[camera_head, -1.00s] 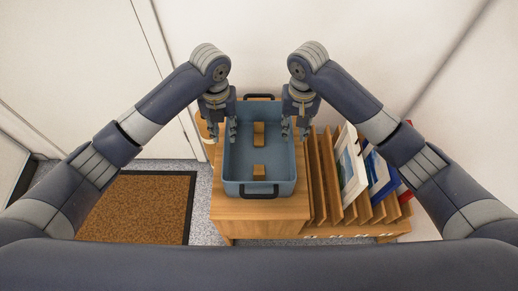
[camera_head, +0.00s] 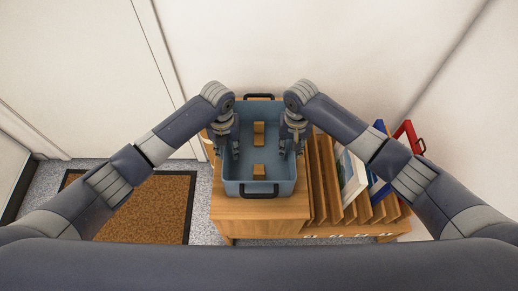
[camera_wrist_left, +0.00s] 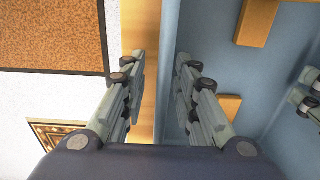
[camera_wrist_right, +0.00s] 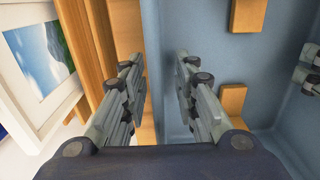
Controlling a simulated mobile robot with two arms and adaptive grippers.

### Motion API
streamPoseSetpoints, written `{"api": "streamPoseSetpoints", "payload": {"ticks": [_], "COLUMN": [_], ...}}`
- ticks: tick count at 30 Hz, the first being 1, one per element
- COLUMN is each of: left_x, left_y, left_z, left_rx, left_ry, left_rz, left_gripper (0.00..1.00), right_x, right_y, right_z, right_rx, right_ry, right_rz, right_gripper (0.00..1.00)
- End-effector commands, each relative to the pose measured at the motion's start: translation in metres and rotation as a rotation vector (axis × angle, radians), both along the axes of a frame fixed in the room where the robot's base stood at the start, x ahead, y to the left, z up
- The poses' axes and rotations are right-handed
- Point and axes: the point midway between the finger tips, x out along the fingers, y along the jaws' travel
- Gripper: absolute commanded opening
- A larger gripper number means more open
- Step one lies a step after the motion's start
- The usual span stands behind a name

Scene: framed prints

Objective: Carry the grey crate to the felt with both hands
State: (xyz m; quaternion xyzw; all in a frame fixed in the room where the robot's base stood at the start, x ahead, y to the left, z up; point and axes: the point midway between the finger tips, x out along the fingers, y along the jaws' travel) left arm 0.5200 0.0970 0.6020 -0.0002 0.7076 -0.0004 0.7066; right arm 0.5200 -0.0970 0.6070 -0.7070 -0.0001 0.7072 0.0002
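The crate (camera_head: 284,187), blue-grey with a black handle at each end, stands on a wooden cabinet. Two wooden blocks (camera_head: 258,134) (camera_head: 259,170) lie in it. My left gripper (camera_head: 226,150) is at its left wall and my right gripper (camera_head: 291,148) at its right wall. In the left wrist view the left fingers (camera_wrist_left: 156,66) are apart, one on each side of the wall. In the right wrist view the right fingers (camera_wrist_right: 158,66) straddle the other wall the same way. I cannot make out contact with the walls. I cannot identify the felt.
The wooden cabinet top (camera_head: 260,208) shows bare in front of the crate. To the right, a slatted wooden rack (camera_head: 322,180) holds framed prints (camera_head: 352,178), close beside the right gripper. A brown mat (camera_head: 135,205) lies on the floor at left. A wall stands behind.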

Motion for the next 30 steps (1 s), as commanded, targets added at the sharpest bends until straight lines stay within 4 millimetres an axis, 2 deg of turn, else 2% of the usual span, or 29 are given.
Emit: {"api": "streamPoseSetpoints", "payload": {"ticks": [10, 11, 14, 15, 30], "left_x": [0.0002, 0.0002, 0.0002, 0.0002, 0.0011], "left_y": [0.0003, 0.0004, 0.0004, 0.0004, 0.0002], "left_z": [-0.0040, -0.0040, -0.0039, -0.0038, -0.0008], "left_rx": [0.001, 0.001, 0.001, 0.001, 0.000], "left_ry": [-0.001, -0.001, -0.001, -0.001, -0.003], "left_rz": [0.000, 0.000, 0.000, 0.000, 0.001], "left_gripper": [0.28, 0.25, 0.03, 0.00, 0.00], "right_x": [-0.0002, -0.0003, -0.0003, -0.0002, 0.0005], "right_y": [-0.0001, 0.0000, -0.0001, -0.0001, 0.0002], "right_z": [-0.0041, -0.0041, -0.0040, -0.0040, -0.0010], "right_rx": [0.000, 0.000, 0.000, 0.000, 0.001], "right_ry": [0.000, 0.000, 0.000, 0.000, -0.001], "right_rz": [0.001, 0.001, 0.000, 0.000, 0.000], "right_gripper": [0.28, 0.25, 0.03, 0.00, 0.00]}}
